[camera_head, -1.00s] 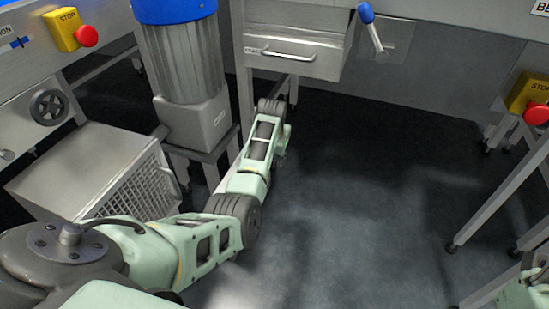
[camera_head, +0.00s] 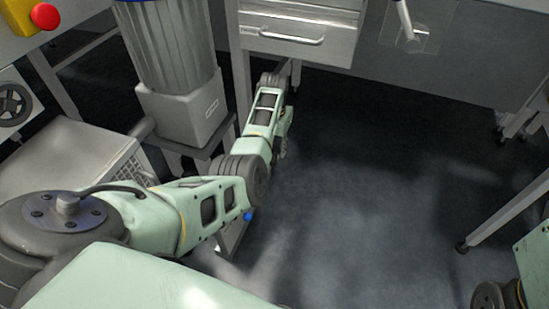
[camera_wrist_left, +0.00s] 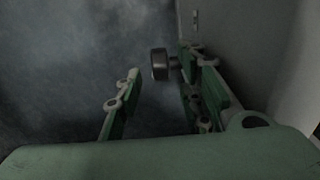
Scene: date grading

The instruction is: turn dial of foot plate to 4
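In the left wrist view, a dark round knob (camera_wrist_left: 160,65) sticks out from a grey upright panel (camera_wrist_left: 242,60); it looks like the dial, but no number on it is readable. My left gripper (camera_wrist_left: 159,75) is open, with one finger on each side of the knob in the picture. I cannot tell whether the knob is fully between the fingers or beyond them, and no contact shows. In the head view my left arm reaches down past the motor stand, and its fingers cannot be made out. My right gripper is out of view; only part of that arm shows at lower right.
A metal drawer unit (camera_head: 300,32) stands above the end of my left arm. A ribbed motor housing (camera_head: 170,50) and a grey box (camera_head: 75,155) are at left. A sloping table leg (camera_head: 505,218) is at right. The dark floor (camera_head: 380,190) between is clear.

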